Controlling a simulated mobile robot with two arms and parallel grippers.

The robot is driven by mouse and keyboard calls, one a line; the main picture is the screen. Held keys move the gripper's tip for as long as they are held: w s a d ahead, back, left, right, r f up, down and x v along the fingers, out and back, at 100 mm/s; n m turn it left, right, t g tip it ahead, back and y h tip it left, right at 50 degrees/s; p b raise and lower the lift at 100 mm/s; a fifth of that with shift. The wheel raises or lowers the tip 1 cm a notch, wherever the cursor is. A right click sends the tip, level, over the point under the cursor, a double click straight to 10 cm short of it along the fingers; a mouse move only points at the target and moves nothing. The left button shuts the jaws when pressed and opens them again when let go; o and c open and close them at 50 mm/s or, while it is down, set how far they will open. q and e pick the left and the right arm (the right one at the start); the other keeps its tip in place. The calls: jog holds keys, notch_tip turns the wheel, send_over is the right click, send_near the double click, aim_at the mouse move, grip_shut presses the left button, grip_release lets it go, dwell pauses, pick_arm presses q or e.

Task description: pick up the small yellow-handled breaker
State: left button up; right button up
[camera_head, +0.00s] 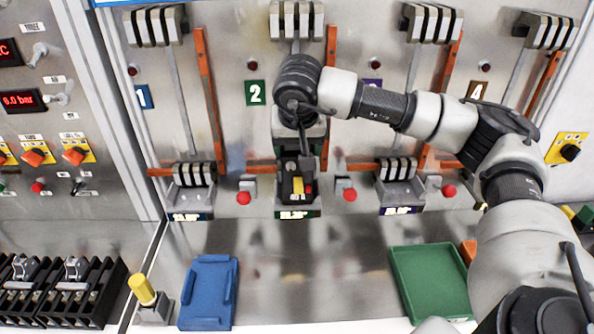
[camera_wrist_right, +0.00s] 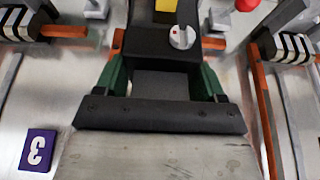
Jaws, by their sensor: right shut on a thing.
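The small black breaker with a yellow handle (camera_head: 297,187) sits in the lower part of bay 2 on the metal panel. The contact faces are hidden. The left gripper is not in view.
Red buttons (camera_head: 244,198) and orange bars (camera_head: 207,100) flank the bays. A blue tray (camera_head: 208,290) and a green tray (camera_head: 432,282) lie below. A yellow-topped post (camera_head: 142,290) and a black rack (camera_head: 95,300) stand at left. The surface between the trays is clear.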

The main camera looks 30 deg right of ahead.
jog(key=c, duration=0.7)
jog(key=shift+r, duration=0.1)
jog(key=shift+r, duration=0.1)
